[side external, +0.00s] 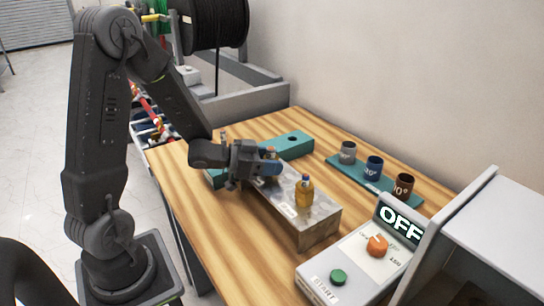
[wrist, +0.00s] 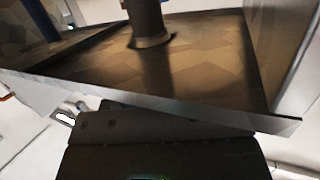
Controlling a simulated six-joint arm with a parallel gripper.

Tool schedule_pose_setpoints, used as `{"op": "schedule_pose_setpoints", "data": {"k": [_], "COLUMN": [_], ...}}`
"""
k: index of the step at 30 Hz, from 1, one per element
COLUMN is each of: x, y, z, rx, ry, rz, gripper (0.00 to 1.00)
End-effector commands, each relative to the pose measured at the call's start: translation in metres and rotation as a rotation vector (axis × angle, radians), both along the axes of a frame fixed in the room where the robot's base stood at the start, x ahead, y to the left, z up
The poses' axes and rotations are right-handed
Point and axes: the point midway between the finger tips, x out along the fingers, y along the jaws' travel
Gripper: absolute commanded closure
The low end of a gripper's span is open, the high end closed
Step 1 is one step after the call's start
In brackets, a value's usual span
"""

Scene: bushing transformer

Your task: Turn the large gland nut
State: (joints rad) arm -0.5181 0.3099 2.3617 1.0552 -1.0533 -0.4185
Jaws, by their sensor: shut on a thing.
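A grey metal block (side external: 318,226) lies on the wooden table, with an amber bushing (side external: 304,192) standing upright near its front end. My gripper (side external: 266,168) reaches in from the left, level, over the far part of the block. It is shut around a part there, which I take to be the large gland nut; the jaws hide it. A small amber top shows just behind the jaws. In the wrist view a dark round post (wrist: 148,22) stands on a dim brown patterned surface; what it is I cannot tell.
A teal block with a hole (side external: 292,144) lies behind my gripper. A control box (side external: 352,262) reading OFF, with an orange knob and green button, stands at the front right.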

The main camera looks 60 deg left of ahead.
Motion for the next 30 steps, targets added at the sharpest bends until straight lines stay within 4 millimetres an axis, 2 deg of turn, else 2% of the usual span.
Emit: {"op": "schedule_pose_setpoints", "data": {"k": [9, 20, 30], "x": [-0.0001, 0.0002, 0.0001], "y": [-0.0005, -0.0003, -0.0006], "z": [0.0002, 0.0003, 0.0001], "rx": [0.0, -0.001, -0.002], "ry": [0.0, -0.001, 0.001], "rz": [0.174, 0.196, 0.369], "gripper": [0.74, 0.74, 0.74]}}
